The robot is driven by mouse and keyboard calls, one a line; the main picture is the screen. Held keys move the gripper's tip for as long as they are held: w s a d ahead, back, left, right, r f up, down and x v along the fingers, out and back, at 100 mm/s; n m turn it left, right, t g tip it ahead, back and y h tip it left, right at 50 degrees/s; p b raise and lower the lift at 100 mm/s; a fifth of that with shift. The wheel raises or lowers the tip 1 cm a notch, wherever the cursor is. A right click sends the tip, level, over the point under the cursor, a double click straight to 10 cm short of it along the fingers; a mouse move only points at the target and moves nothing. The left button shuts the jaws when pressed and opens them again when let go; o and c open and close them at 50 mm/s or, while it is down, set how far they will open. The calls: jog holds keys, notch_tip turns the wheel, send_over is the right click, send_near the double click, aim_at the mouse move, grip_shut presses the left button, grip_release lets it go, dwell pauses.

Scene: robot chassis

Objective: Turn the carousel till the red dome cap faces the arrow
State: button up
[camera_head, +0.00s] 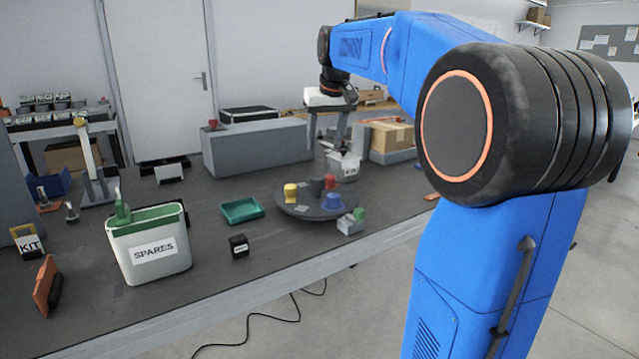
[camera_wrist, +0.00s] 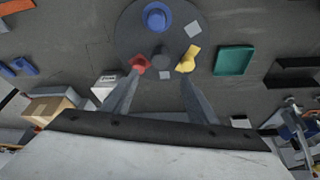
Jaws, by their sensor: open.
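The carousel (camera_head: 300,211) is a dark round disc on the bench. It carries a yellow cap (camera_head: 290,193), a red cap (camera_head: 330,183) and a blue cap (camera_head: 333,201) around a dark hub (camera_head: 316,187). In the wrist view the disc (camera_wrist: 135,30) shows the blue cap (camera_wrist: 157,16) at its far side, the red cap (camera_wrist: 138,64) near left and the yellow cap (camera_wrist: 188,59) near right. My gripper (camera_wrist: 161,75) is open and empty, its fingertips appearing close to the red and yellow caps. I cannot make out an arrow.
A grey block (camera_head: 349,226) with a green cap (camera_head: 359,214) stands at the carousel's front right. A teal tray (camera_head: 241,210) and a small dark box (camera_head: 239,246) lie left of it. A long grey box (camera_head: 257,148) and a white labelled box (camera_head: 343,166) stand behind. A SPARES bin (camera_head: 150,252) stands left.

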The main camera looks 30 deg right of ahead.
aim_at(318, 178)
jog(key=x, duration=1.6)
jog(key=shift+w+f, duration=0.25)
jog(key=shift+f, duration=0.05)
grip_shut()
